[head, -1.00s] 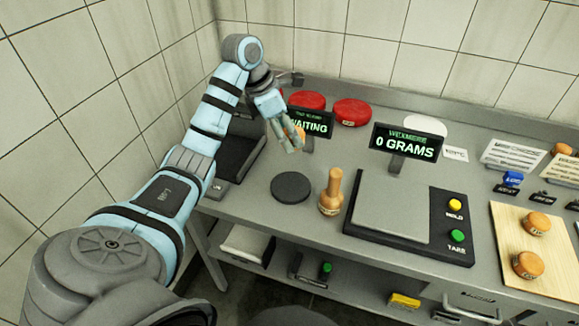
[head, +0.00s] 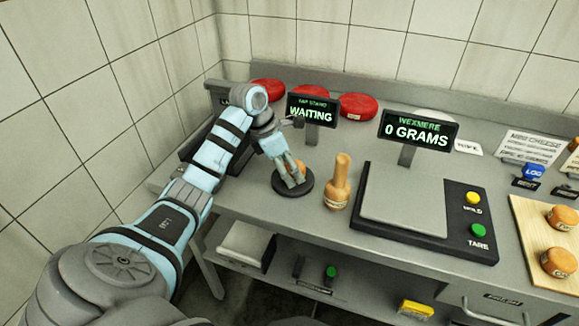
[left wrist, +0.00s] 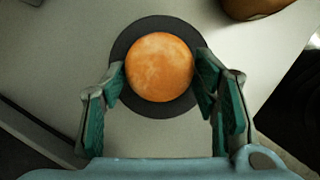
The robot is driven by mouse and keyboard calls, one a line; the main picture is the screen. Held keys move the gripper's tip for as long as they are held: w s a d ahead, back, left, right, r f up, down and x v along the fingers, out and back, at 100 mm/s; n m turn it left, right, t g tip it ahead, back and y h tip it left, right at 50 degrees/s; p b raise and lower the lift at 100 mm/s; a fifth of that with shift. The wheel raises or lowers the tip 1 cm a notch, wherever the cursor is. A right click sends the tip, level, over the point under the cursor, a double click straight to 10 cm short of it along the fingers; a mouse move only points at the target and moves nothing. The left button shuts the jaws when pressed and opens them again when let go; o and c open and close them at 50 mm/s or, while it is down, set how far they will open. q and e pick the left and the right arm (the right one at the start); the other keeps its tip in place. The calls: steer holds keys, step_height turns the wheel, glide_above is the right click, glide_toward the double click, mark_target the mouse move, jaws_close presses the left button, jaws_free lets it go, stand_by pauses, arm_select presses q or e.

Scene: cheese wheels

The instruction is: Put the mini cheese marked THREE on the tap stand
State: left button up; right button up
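An orange mini cheese (left wrist: 160,67) sits between the fingertips of my left gripper (head: 292,180). In the left wrist view the fingertips (left wrist: 160,75) close on its two sides. The cheese's face toward that camera is plain, so I cannot read a mark. The round black tap stand disc (head: 275,189) lies directly below the cheese; it shows as a dark ring around it in the left wrist view (left wrist: 133,101). I cannot tell whether the cheese touches the disc. The tap stand display (head: 312,109) reads WAITING. My right gripper is not in view.
A wooden mallet (head: 338,183) stands just right of the disc. Further right are the scale (head: 404,208), its display (head: 417,130) reading 0 GRAMS, and a board (head: 527,240) with more small cheeses. Red wheels (head: 358,105) lie behind the display.

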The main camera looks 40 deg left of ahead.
arm_select(q)
steer(key=shift+o, duration=0.7)
steer(key=shift+r, duration=0.35)
steer(key=p+v, duration=0.3)
steer(key=v, duration=0.8)
steer(key=shift+s+r, duration=0.15)
steer(key=shift+r, duration=0.15)
steer(key=shift+a, duration=0.2)
